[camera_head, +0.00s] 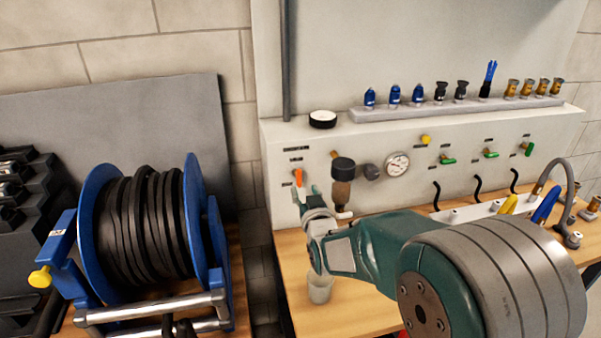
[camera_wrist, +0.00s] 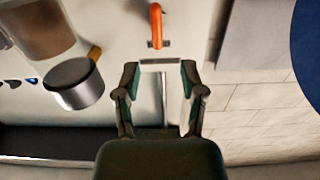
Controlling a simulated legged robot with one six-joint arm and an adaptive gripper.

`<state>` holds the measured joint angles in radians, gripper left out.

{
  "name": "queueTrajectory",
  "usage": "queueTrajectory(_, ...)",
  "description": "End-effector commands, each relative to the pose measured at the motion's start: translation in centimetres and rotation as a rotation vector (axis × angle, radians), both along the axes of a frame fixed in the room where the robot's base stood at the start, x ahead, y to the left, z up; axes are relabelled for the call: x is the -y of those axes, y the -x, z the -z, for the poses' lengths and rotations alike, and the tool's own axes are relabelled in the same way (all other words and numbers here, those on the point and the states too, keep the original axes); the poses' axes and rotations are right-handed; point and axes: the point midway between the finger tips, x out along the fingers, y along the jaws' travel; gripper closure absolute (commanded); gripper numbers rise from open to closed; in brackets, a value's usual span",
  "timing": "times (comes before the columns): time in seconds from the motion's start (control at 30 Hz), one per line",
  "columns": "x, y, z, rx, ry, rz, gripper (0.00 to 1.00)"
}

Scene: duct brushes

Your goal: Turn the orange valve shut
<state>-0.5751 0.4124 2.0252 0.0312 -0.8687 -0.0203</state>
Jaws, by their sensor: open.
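The orange valve handle (camera_head: 299,178) is on the pale panel, at the left end of its front face. In the wrist view the orange valve (camera_wrist: 156,25) shows at the top centre, just beyond my fingertips. My gripper (camera_head: 306,198) is in front of the panel, close below the handle in the head view. In the wrist view my gripper (camera_wrist: 160,70) has its two fingers apart, with no object clearly between them. I cannot tell whether a finger touches the handle.
A filter unit with a dark cap (camera_head: 343,169) stands just right of the valve, with a gauge (camera_head: 397,164) beyond it. Several green-handled valves (camera_head: 491,154) are farther right. A blue hose reel (camera_head: 95,235) stands at left.

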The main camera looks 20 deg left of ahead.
Motion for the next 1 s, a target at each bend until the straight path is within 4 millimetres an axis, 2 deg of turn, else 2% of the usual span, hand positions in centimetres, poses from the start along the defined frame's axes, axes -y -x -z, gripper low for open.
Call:
queueTrajectory(0.2,-1.8,-3.3,0.0,-0.001,-0.001,0.001,0.47)
queueTrajectory(0.4,-3.2,-5.7,0.0,-0.001,-0.001,0.001,0.47)
queueTrajectory(0.6,-3.9,-6.7,0.0,-0.001,0.000,0.001,0.47)
queueTrajectory(0.87,-4.0,-6.7,0.0,-0.001,0.000,0.001,0.47)
queueTrajectory(0.9,-4.0,-6.7,0.0,-0.001,0.000,0.001,0.65)
queueTrajectory(0.97,-3.9,-6.7,0.0,-0.001,0.000,0.001,0.92)
queueTrajectory(1.0,-3.9,-6.7,0.0,-0.001,0.000,0.001,1.00)
